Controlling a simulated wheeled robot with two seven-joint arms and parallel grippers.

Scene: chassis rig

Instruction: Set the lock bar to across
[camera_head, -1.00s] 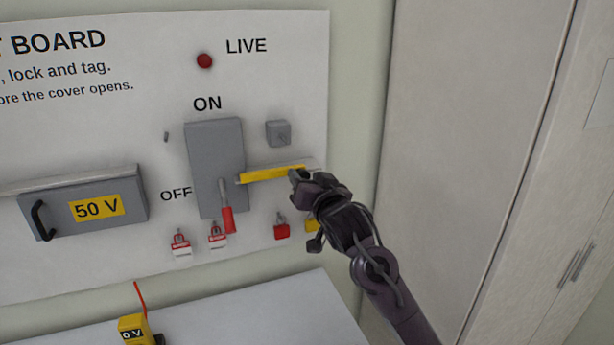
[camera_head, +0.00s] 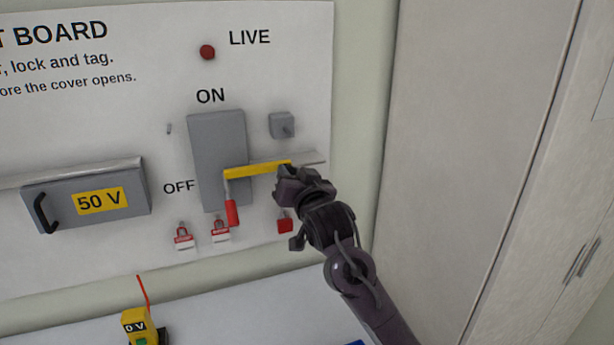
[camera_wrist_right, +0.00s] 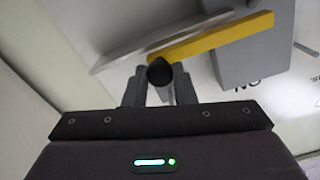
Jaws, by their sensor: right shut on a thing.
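The yellow lock bar (camera_head: 255,170) lies nearly level across the lower part of the grey switch box (camera_head: 217,135), its left end just above the red switch handle (camera_head: 232,212), which points down near OFF. My right gripper (camera_head: 287,172) is at the bar's right end. In the right wrist view the bar (camera_wrist_right: 215,38) runs past the jaws (camera_wrist_right: 160,80), which are shut on a dark round knob (camera_wrist_right: 160,71). Whether the knob is joined to the bar is hard to see. My left gripper is not in view.
A 50 V cover box (camera_head: 90,197) with a black handle is at left. A yellow tester (camera_head: 138,325) stands on the bench (camera_head: 240,305).

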